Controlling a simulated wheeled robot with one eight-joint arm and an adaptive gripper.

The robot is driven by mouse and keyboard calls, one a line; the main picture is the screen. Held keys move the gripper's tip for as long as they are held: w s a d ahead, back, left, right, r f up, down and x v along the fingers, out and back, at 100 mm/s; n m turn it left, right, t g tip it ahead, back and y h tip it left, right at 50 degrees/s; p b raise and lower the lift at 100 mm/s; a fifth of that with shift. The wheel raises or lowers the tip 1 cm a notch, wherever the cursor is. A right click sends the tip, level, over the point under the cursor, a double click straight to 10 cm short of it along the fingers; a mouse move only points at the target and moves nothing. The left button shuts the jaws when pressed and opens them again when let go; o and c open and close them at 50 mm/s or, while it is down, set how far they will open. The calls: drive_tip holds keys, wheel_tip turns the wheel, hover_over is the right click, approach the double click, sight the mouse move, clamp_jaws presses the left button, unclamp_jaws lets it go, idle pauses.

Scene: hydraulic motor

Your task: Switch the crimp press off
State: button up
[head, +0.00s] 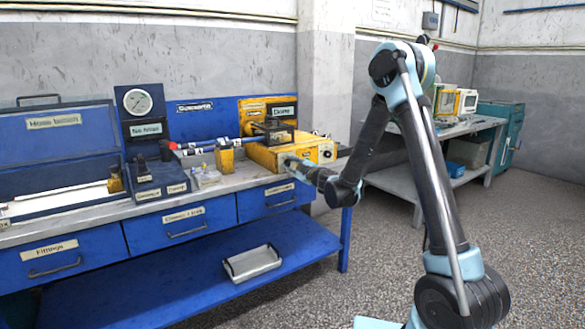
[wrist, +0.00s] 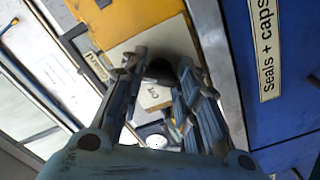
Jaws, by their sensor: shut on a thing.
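The crimp press (head: 313,150) is a yellow machine at the right end of the blue workbench, with a black frame on top. In the wrist view its yellow body (wrist: 130,20) carries a pale panel (wrist: 118,55) with a dark knob (wrist: 160,68). My gripper (head: 290,163) is at the front of the press. In the wrist view my gripper (wrist: 162,72) has its fingers closed around the dark knob. The fingers partly hide the knob and panel, so its set position cannot be told. A small pale label beside it is hard to read.
The bench edge and the blue "Seals + caps" drawer (wrist: 283,100) lie close beside my gripper. A pressure gauge stand (head: 141,110) and small yellow block (head: 225,158) stand left of the press. A grey tray (head: 252,263) sits on the lower shelf. Floor on the right is clear.

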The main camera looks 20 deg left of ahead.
drive_tip(key=n, duration=0.4)
drive_tip(key=shift+s, duration=0.15)
drive_tip(key=n, duration=0.4)
drive_tip(key=shift+n, duration=0.4)
drive_tip(key=n, duration=0.4)
drive_tip(key=shift+n, duration=1.8)
drive_tip(key=o, duration=1.1)
drive_tip(key=shift+w, duration=0.2)
drive_tip(key=shift+c, duration=0.2)
drive_tip(key=shift+s, duration=0.1)
